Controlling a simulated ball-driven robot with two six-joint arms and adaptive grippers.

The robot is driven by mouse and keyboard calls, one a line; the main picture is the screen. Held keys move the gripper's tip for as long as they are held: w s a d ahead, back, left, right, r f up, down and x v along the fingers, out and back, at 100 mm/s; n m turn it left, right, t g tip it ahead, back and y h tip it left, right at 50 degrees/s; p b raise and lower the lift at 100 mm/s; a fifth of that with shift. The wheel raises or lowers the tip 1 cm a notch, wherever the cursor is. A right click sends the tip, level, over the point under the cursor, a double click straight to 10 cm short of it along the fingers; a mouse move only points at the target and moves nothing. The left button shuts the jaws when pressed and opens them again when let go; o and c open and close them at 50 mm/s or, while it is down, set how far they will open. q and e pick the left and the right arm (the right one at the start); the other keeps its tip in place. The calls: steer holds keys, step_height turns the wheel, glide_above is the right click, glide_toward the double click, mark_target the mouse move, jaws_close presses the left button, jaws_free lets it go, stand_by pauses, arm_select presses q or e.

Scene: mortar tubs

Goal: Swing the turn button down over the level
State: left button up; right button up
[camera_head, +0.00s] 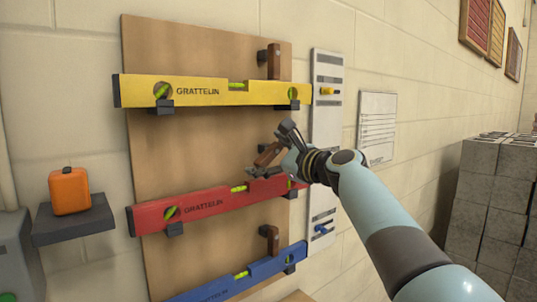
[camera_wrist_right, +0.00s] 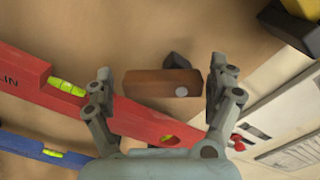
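The red level (camera_head: 205,206) lies along black brackets on a wooden board and also crosses the wrist view (camera_wrist_right: 140,122). Its brown wooden turn button (camera_head: 267,155) sits tilted just above it, near its right end. My right gripper (camera_head: 270,149) is at this button. In the wrist view my right gripper (camera_wrist_right: 161,67) is open, with the turn button (camera_wrist_right: 158,83) between its fingers and a small gap at each side. The button appears clear of the level's face. My left gripper is not in view.
A yellow level (camera_head: 205,91) hangs above and a blue level (camera_head: 235,286) below, with upright turn buttons (camera_head: 274,62) (camera_head: 270,236). A white panel (camera_head: 326,110) with coloured knobs is at the right. An orange case (camera_head: 69,190) sits on a shelf at the left; grey blocks (camera_head: 490,200) are stacked right.

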steer(key=shift+o, duration=0.5)
steer(key=shift+r, duration=0.15)
steer(key=shift+s+d, duration=0.15)
steer(key=v, duration=1.1)
steer(key=shift+s+d, duration=0.15)
steer(key=shift+s, duration=0.05)
steer(key=shift+c, duration=0.3)
